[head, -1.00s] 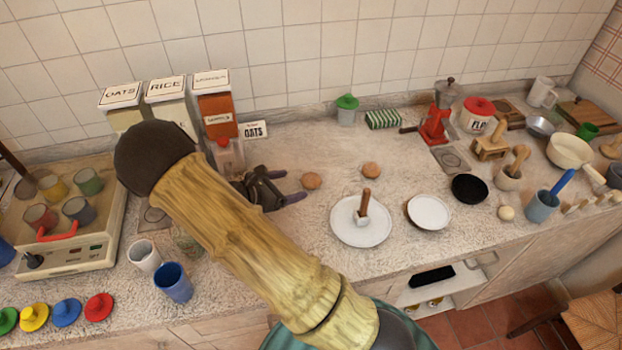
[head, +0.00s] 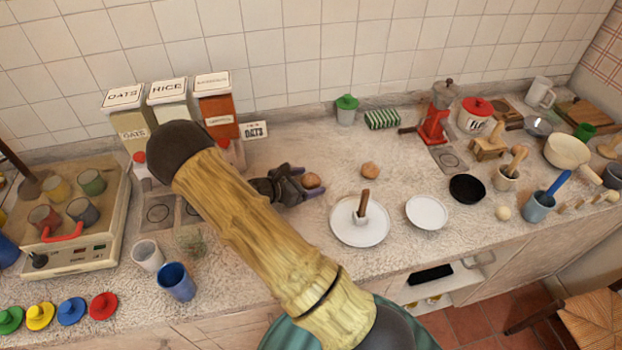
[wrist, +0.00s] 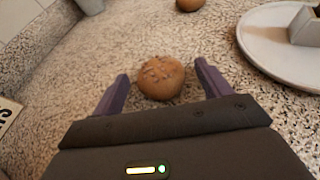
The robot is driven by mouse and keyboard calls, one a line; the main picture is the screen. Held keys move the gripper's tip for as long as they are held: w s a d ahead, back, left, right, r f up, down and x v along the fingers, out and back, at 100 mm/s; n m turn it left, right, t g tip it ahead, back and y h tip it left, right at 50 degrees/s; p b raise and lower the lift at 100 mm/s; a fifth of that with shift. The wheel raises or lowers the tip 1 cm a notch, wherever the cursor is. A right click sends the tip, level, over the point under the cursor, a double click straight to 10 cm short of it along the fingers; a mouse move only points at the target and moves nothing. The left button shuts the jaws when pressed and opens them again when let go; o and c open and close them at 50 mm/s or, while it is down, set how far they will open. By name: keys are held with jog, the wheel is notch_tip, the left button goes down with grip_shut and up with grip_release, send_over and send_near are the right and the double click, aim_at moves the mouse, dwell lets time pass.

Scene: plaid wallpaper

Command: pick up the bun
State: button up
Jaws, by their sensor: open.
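A round brown bun (head: 311,181) with specks on top rests on the speckled counter. My gripper (head: 307,183) is open around it, low over the counter, with one finger on each side. In the wrist view the bun (wrist: 161,78) sits between the purple fingertips (wrist: 164,82), with a visible gap on the left and a smaller one on the right. A second brown bun (head: 370,170) lies to the right on the counter, and it shows at the top of the wrist view (wrist: 188,4).
A white plate (head: 345,236) bearing a small wooden-handled tool stands in front and to the right. An empty white plate (head: 427,212) and a black dish (head: 467,188) lie further right. Labelled canisters (head: 215,106) stand behind my arm.

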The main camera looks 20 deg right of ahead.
aim_at(306, 180)
jog(key=shift+c, duration=0.3)
jog(key=c, duration=1)
notch_tip(306, 180, up, 10)
jog(key=shift+b, duration=0.55)
